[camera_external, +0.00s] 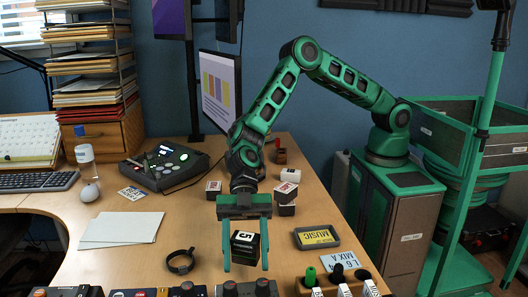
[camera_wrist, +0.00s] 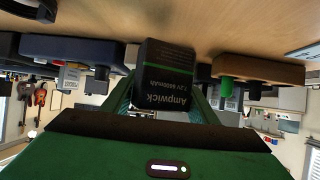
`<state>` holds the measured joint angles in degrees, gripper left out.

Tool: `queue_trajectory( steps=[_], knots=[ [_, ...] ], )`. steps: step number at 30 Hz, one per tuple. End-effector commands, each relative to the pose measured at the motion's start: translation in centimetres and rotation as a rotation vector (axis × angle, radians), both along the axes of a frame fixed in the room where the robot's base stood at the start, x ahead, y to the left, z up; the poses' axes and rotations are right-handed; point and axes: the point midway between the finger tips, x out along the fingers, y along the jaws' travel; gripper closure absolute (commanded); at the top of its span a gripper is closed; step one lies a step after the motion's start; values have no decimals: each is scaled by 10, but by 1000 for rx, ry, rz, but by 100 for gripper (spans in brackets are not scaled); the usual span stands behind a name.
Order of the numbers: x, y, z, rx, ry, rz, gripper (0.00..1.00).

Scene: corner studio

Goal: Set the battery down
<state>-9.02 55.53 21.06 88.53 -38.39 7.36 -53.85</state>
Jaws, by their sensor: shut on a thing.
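The battery (camera_external: 244,247) is a dark block with a white printed label on top and green on its side. My gripper (camera_external: 246,262) is shut on it, with one green finger at each side, above the front part of the wooden desk (camera_external: 205,227). In the wrist view the battery (camera_wrist: 167,82) shows its dark face with the printed word "Ampwick", between my gripper's fingers (camera_wrist: 165,100). I cannot tell whether its underside touches the desk.
Pedals (camera_external: 245,290) line the front edge. White sheets (camera_external: 122,228) lie at left. Small boxes (camera_external: 285,193) stand behind my gripper.

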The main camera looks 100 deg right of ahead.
Motion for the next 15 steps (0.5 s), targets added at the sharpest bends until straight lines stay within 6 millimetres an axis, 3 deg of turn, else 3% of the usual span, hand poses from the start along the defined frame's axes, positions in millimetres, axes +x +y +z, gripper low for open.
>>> queue_trajectory(
  steps=[6,15],
  knots=[
    [-1,0,-30,0,2,0,78],
    [-1,1,-33,1,-1,0,78]
  ],
)
